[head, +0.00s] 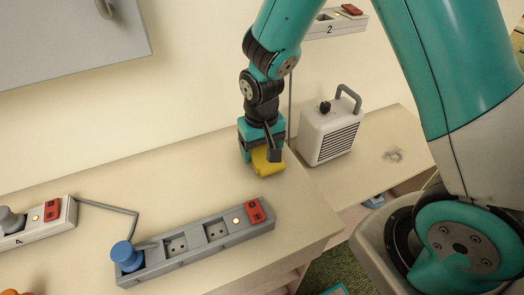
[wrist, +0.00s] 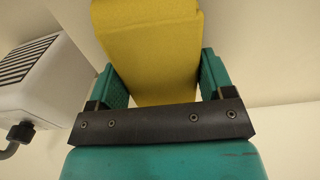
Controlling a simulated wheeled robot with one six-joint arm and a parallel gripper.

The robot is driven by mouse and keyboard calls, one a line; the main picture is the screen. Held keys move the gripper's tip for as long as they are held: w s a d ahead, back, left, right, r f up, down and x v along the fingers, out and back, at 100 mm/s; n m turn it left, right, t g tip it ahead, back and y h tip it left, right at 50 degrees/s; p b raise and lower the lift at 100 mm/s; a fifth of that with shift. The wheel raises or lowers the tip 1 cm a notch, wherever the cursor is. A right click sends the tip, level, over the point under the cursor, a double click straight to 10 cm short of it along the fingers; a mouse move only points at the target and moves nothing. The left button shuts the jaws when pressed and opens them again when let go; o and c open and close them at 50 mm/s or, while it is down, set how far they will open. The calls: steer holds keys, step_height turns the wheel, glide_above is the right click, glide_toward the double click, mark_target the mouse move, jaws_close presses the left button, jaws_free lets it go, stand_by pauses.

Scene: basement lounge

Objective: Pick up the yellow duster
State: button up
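The yellow duster (head: 266,161) is a block-shaped yellow thing at the back right of the bench, below my gripper (head: 262,153). In the wrist view, the duster (wrist: 152,50) fills the space between the two teal fingers of my gripper (wrist: 162,82). A finger lies against each side of it, with almost no gap, so the gripper looks shut on it. The fingers hide part of the duster in the head view. I cannot tell whether its underside touches the bench top.
A white heater-like box (head: 331,132) with a grey handle stands close to the right of my gripper. A grey power strip (head: 195,243) with a blue plug (head: 127,256) lies in front. Another strip (head: 36,224) is at the left. The bench (head: 150,190) between is clear.

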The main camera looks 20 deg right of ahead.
mark_target(262, 148)
steer(key=c, duration=0.5)
step_height(262, 148, up, 20)
steer(key=shift+r, duration=0.1)
steer(key=o, duration=0.5)
steer(key=c, duration=0.3)
